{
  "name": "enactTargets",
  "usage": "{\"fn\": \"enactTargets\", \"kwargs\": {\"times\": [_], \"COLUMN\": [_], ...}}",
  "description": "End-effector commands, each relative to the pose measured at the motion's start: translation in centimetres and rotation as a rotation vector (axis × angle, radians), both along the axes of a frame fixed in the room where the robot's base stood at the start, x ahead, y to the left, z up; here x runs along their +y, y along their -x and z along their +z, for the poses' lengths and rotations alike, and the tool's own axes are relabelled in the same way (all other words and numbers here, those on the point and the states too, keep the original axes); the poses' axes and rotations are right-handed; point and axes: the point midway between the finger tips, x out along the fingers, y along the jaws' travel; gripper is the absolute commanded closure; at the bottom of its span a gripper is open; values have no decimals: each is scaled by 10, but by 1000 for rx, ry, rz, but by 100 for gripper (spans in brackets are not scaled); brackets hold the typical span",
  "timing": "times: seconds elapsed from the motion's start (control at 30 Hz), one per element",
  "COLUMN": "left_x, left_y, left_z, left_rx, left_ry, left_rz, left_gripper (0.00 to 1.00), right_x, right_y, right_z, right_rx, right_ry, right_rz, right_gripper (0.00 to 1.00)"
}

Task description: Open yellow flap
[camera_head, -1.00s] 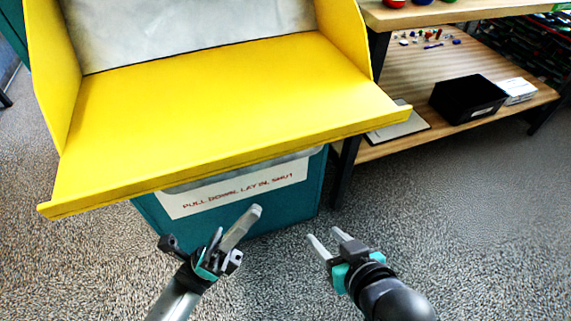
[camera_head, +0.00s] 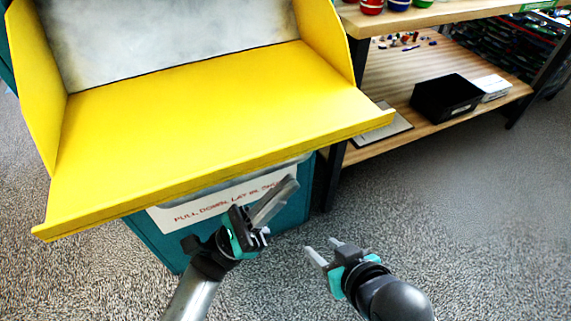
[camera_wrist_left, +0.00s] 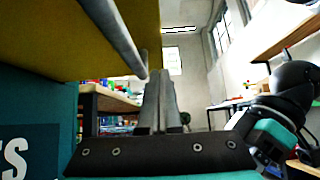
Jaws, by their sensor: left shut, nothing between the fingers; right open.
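The yellow flap (camera_head: 200,120) is folded down and lies open as a tray with side walls and a front lip, in front of a grey metal back panel. It sits on a teal box (camera_head: 292,212) with a white label (camera_head: 190,214). My left gripper (camera_head: 285,192) is shut and empty, just below the flap's front lip and in front of the label. In the left wrist view, its fingers (camera_wrist_left: 160,100) are together, near a grey bar (camera_wrist_left: 118,35) under the yellow flap. My right gripper (camera_head: 322,248) is open and empty, lower and to the right.
A wooden shelf unit (camera_head: 400,140) stands at the right, holding a black bin (camera_head: 446,98), a white box (camera_head: 492,87) and small parts. The grey speckled floor (camera_head: 440,220) in front of it is clear.

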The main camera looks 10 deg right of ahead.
Motion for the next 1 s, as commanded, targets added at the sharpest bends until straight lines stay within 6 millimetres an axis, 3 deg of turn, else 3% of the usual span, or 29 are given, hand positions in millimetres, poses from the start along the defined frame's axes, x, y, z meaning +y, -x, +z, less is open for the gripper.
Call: {"fn": "enactTargets", "kwargs": {"times": [0.03, 0.3, 0.9, 1.0], "left_x": [-7, -6, -6, -6], "left_y": [-2, -2, -2, -1], "left_z": [10, 38, 48, 56], "left_rx": [-3, 0, 6, 24], "left_ry": [3, 0, 1, 8], "left_rz": [-1, -1, -1, 1], "left_gripper": [100, 100, 100, 100], "right_x": [-2, -12, -14, -22], "right_y": [1, 8, 11, 15], "right_z": [1, 1, 2, -4], "right_rx": [9, 82, 106, 166], "right_ry": [5, 39, 49, 74], "right_rz": [-2, -14, -17, -29], "right_gripper": [50, 50, 50, 50]}}
